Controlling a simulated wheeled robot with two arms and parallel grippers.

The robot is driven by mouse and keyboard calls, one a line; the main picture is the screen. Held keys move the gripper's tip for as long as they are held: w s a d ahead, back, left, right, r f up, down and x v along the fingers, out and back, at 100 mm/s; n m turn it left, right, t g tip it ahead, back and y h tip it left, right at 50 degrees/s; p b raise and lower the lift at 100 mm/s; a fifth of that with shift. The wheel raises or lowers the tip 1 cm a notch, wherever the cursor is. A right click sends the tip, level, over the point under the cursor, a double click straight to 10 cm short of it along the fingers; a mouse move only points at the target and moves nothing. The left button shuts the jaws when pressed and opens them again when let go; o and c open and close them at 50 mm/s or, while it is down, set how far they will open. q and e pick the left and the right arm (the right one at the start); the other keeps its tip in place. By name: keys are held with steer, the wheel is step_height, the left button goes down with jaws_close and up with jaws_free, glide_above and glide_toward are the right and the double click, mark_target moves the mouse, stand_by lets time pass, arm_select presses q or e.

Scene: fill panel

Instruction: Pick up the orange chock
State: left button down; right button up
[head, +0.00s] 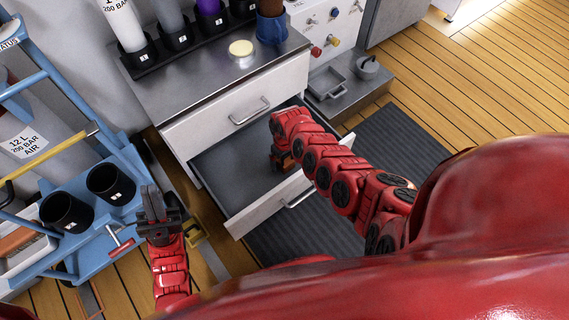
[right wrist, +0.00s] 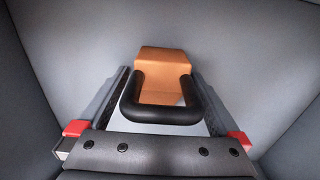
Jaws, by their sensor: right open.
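The orange chock (right wrist: 165,62) lies in the open lower drawer (head: 232,170), with a black loop handle (right wrist: 165,115) on its near side. In the right wrist view my right gripper (right wrist: 160,78) is open, with one finger on each side of the handle. The handle is between the fingers; I cannot tell whether they touch it. In the head view my right arm reaches down into the drawer and mostly hides the gripper and chock. My left gripper (head: 155,205) is raised left of the drawer, away from the chock; its jaw gap is unclear.
The drawer's grey walls rise close around my right gripper. A shut upper drawer (head: 225,122) and a metal worktop (head: 185,80) are above. A blue cart (head: 120,205) with black cups stands at the left, near my left gripper. A dark mat (head: 395,140) covers floor at the right.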

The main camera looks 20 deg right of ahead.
steer(key=shift+r, duration=0.1)
jaws_close()
stand_by(0.3)
